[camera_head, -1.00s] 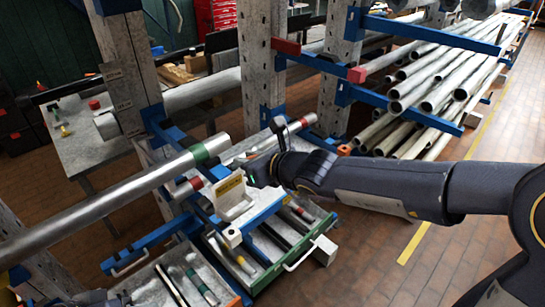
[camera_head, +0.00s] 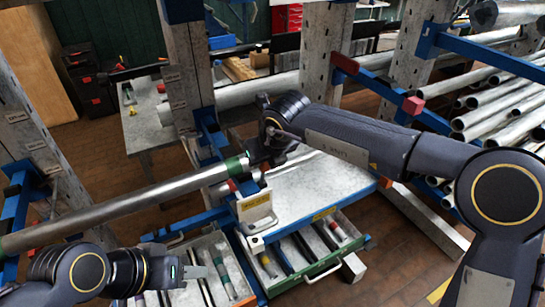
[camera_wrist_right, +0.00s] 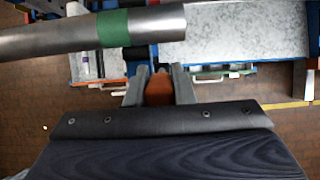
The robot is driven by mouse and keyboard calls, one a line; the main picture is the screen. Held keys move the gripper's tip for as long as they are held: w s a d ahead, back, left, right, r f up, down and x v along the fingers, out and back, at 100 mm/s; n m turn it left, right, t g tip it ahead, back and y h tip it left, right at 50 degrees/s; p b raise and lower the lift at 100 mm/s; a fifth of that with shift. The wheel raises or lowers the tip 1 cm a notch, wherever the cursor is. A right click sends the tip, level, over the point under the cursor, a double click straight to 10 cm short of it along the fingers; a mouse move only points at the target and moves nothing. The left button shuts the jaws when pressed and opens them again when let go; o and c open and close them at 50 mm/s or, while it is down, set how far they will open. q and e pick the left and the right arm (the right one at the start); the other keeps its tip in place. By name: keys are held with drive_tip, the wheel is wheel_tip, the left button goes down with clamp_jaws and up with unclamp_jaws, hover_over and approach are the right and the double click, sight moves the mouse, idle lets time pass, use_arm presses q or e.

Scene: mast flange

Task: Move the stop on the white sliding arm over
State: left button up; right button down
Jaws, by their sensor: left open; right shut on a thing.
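My right gripper (camera_head: 262,150) is beside the green-banded end of a long steel pipe (camera_head: 130,205). In the right wrist view its fingers (camera_wrist_right: 158,88) are shut on a small orange-brown piece (camera_wrist_right: 158,92), apart in the picture from the pipe (camera_wrist_right: 155,22). I cannot tell whether this piece is the stop. A cream bracket with a yellow label (camera_head: 255,208) stands below the pipe end; I cannot make out a white sliding arm for certain. My left gripper (camera_head: 197,271) is open and empty, over the left drawer at the lower left.
A green-fronted drawer (camera_head: 318,272) stands open with banded rods inside. A grey bench top (camera_head: 325,185) lies behind it. Blue rack arms carry red end blocks (camera_head: 414,105). Stacked pipes (camera_head: 500,110) fill the right. Floor is clear at the lower right.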

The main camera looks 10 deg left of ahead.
drive_tip(key=shift+w+a+g+h, duration=0.7)
drive_tip(key=shift+w+g+h, duration=0.15)
drive_tip(key=shift+g, duration=0.15)
drive_tip(key=c, duration=1.7)
unclamp_jaws()
drive_tip(key=o, duration=0.5)
drive_tip(key=shift+w, duration=0.1)
drive_tip(key=shift+c, duration=0.2)
drive_tip(key=v, duration=0.7)
drive_tip(key=shift+d+r, duration=0.1)
drive_tip(key=shift+r, duration=0.3)
